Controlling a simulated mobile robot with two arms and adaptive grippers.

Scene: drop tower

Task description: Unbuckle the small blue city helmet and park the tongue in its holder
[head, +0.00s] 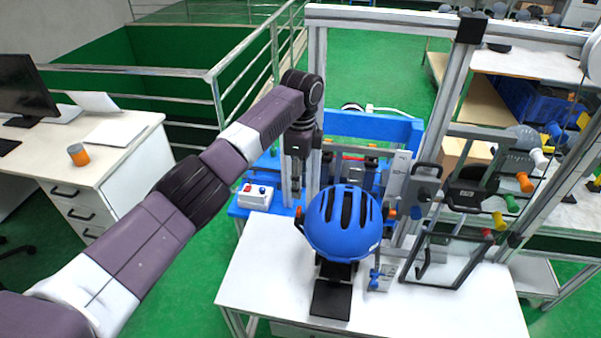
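The blue city helmet (343,222) sits upright on a dark stand at the middle of the white table, with dark vent slots on top. Its chin strap and buckle tongue cannot be made out. A small blue fitting (375,279) stands on a light plate just right of the helmet's stand; I cannot tell whether it is the tongue holder. My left gripper (296,188) points down just left of and behind the helmet, apart from it as far as I can see. Its fingers are too small and dark to read. My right gripper is not in view.
The white table (262,282) is clear at its front left. A dark-framed clear panel (446,262) stands to the right of the helmet. A metal frame post (316,90) rises behind my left gripper. A white control box (255,197) with buttons is at the left.

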